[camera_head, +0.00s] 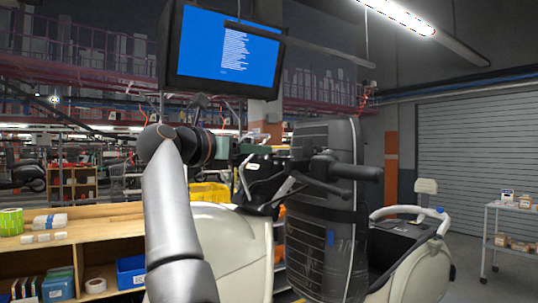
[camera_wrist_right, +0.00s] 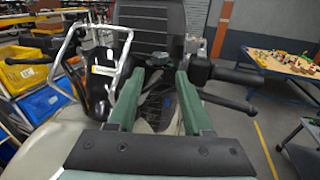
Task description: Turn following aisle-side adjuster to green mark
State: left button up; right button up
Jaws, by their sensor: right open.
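My right arm enters the head view from below, and its gripper (camera_head: 257,156) reaches toward the near side of a black seat (camera_head: 325,245). In the right wrist view the two green fingers of the gripper (camera_wrist_right: 157,78) are apart, with nothing clamped between them. A dark mechanism with a small greenish part (camera_wrist_right: 162,98) shows between and beyond the fingers, below the seat back (camera_wrist_right: 150,25). I cannot tell whether it is the adjuster. No green mark can be made out. My left gripper is not in view.
A bent metal frame (camera_wrist_right: 72,48) stands left. The seat is on a pale vehicle body (camera_head: 236,238). A wooden shelf (camera_head: 100,222) is at left, a monitor (camera_head: 225,52) above, a cart (camera_head: 511,208) at right.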

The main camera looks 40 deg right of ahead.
jog(key=a, duration=0.3)
jog(key=shift+s+a, duration=0.35)
jog(key=shift+a, duration=0.05)
